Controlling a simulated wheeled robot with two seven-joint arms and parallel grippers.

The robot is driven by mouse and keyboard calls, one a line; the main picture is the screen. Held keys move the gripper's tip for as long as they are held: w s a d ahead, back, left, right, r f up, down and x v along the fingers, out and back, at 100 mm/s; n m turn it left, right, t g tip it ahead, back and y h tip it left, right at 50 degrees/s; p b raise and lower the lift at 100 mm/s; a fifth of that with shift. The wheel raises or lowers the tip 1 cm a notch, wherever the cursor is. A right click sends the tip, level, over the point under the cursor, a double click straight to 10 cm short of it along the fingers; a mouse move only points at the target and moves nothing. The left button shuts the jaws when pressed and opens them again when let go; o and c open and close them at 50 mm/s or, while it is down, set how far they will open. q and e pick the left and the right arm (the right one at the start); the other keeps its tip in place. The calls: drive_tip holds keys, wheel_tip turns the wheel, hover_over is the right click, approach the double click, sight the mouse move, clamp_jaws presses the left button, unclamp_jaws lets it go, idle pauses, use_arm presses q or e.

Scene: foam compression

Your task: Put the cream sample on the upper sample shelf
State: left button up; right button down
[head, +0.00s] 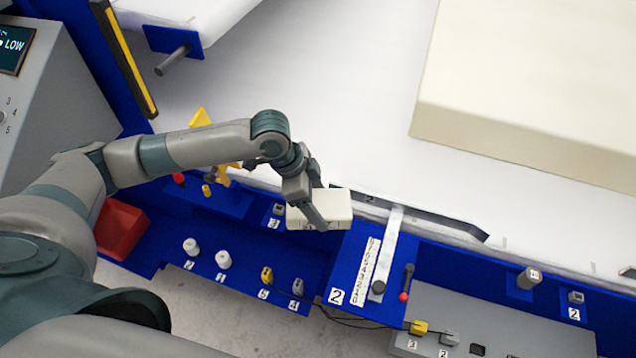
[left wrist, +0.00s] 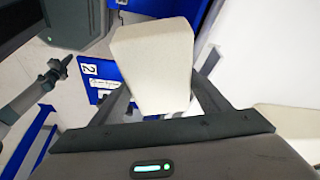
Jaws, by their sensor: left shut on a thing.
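The cream sample (head: 338,207) is a small pale block. My left gripper (head: 318,208) is shut on it, with the block between the fingers, near the front edge of the white table above the blue trays. In the left wrist view the sample (left wrist: 153,62) fills the space between the two dark fingers of my left gripper (left wrist: 155,108). I cannot tell whether the block touches anything beneath it. No shelf that I can clearly tell as the upper sample shelf is in view.
A large cream foam block (head: 530,100) lies on the white table (head: 330,80). Blue trays with white pegs (head: 223,260) and a yellow plug (head: 266,275) line the front. A red bin (head: 120,230) is at the left. A lever with a red tip (head: 406,283) stands right of the sample.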

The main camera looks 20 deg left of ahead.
use_arm(q)
drive_tip(key=n, duration=0.2)
drive_tip(key=b, duration=0.1)
drive_tip(key=shift+s+d+f+n+t, duration=0.25)
drive_tip(key=shift+f+n+t, duration=0.05)
drive_tip(key=shift+n+t, duration=0.1)
drive_tip(key=n, duration=0.1)
drive_tip(key=n+y+b, duration=0.1)
drive_tip(key=shift+w+f+n+t, duration=0.15)
drive_tip(key=shift+f+n+t, duration=0.05)
drive_tip(key=shift+n+t, duration=0.2)
drive_tip(key=n, duration=0.1)
drive_tip(key=n+y, duration=0.1)
drive_tip(key=n, duration=0.1)
drive_tip(key=n+b, duration=0.1)
drive_tip(key=shift+w+a+r+n+t+y, duration=0.2)
drive_tip(key=shift+a+n+t+y, duration=0.15)
drive_tip(key=shift+n+t+y, duration=0.05)
drive_tip(key=shift+a+r+n+y, duration=0.2)
drive_tip(key=shift+n+y, duration=0.2)
drive_tip(key=shift+n, duration=0.6)
drive_tip(key=shift+a+r+n, duration=0.1)
drive_tip(key=shift+a+n, duration=0.05)
drive_tip(key=shift+n, duration=0.25)
